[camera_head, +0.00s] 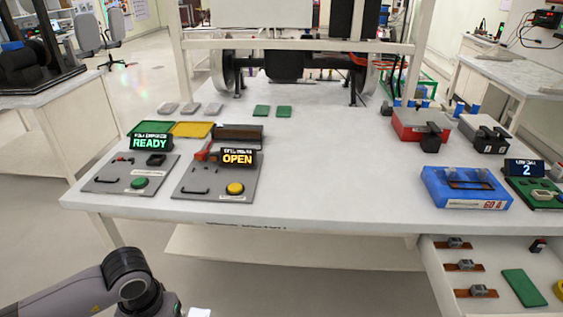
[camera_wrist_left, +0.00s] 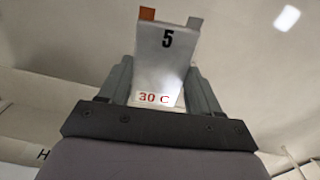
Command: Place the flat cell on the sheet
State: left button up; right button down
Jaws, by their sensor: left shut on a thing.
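My left gripper (camera_wrist_left: 162,84) is shut on the flat cell (camera_wrist_left: 164,68), a pale pouch marked "5" and "30 C" with an orange tab and a grey tab at its far end. In the head view my left arm comes in at the bottom left, below the table's front edge. A white bit of the flat cell (camera_head: 199,312) shows at the bottom edge. Flat green (camera_head: 155,127), yellow (camera_head: 192,130) and dark brown (camera_head: 240,130) pieces lie in a row on the table's left side. I cannot tell which is the sheet. My right gripper is out of view.
Two grey panels (camera_head: 112,184) (camera_head: 212,188) with screens reading READY and OPEN stand at the table's front left. A blue box (camera_head: 432,190), a red box (camera_head: 405,128) and an open drawer (camera_head: 510,262) are at right. The table's middle (camera_head: 335,165) is clear.

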aim_at(524, 286)
jog(key=k+l, duration=0.1)
jog(key=l, duration=0.35)
jog(key=l+u, duration=0.1)
jog(key=l, duration=0.35)
jog(key=k+l, duration=0.15)
jog(key=l, duration=0.3)
jog(key=k+l+u, duration=0.1)
jog(key=l, duration=0.35)
jog(key=k+l, duration=0.1)
jog(key=l, duration=0.3)
jog(key=k+l+u, duration=0.1)
jog(key=l, duration=0.95)
jog(key=k+l+u, duration=0.1)
jog(key=l, duration=0.5)
jog(key=k+l, duration=0.1)
jog(key=l, duration=0.5)
jog(key=i, duration=0.15)
